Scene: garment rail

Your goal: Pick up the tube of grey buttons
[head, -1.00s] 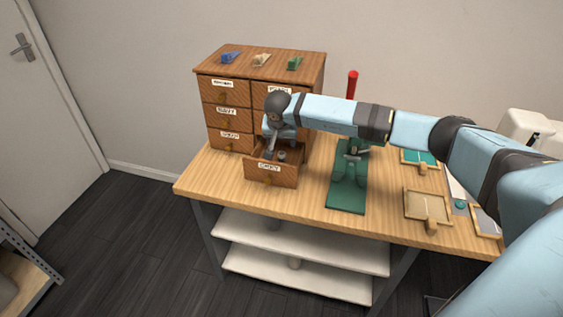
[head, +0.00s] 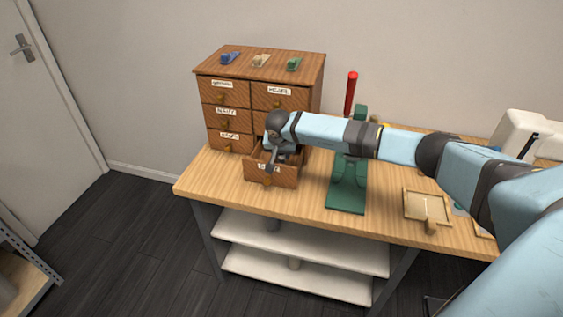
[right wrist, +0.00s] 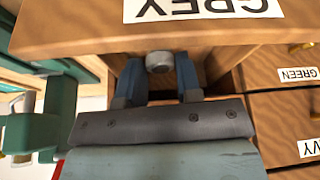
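The open drawer (head: 287,180) at the bottom right of the wooden cabinet is labelled GREY in the right wrist view (right wrist: 70,30). My right gripper (head: 270,162) reaches down into this drawer from above. In the right wrist view its two blue fingers (right wrist: 160,80) stand one on each side of a round, pale grey-topped tube (right wrist: 159,62). The tube's lower part is hidden, and the arm hides much of the drawer in the head view. My left gripper is not in view.
The cabinet (head: 262,63) has other labelled drawers, shut, and blue, cream and green clips on top. A green press (head: 346,195) with a red handle stands right of the drawer. A tan tray (head: 415,205) lies further right. The table front left is clear.

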